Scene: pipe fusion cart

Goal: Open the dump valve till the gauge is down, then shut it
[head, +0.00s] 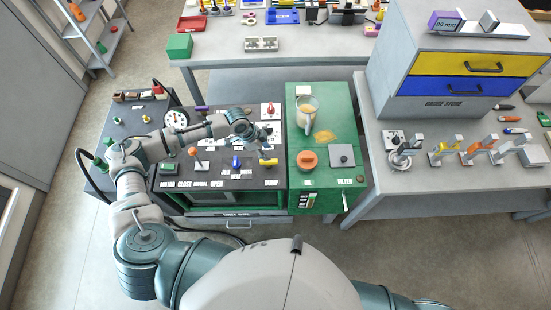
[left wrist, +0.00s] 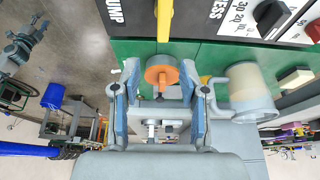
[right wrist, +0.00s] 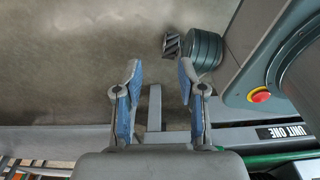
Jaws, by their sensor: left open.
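The dump valve's yellow handle (head: 268,162) is above the DUMP label on the dark panel (head: 220,178). It also shows at the top of the left wrist view (left wrist: 164,20), beyond the fingertips. The round white gauge (head: 176,118) is at the panel's back left; its needle is too small to read. My left gripper (head: 265,139) is over the panel's right part, just behind the yellow handle. In the left wrist view its fingers (left wrist: 160,78) are apart with nothing held between them. My right gripper (right wrist: 160,75) is open and empty above the floor, seen only in the right wrist view.
An orange-red lever (head: 196,156) and a blue lever (head: 236,162) stand left of the yellow handle. The green cabinet (head: 335,110) at right carries a jug (head: 306,112) and an orange cap (head: 307,160). A red button (right wrist: 260,96) shows in the right wrist view.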

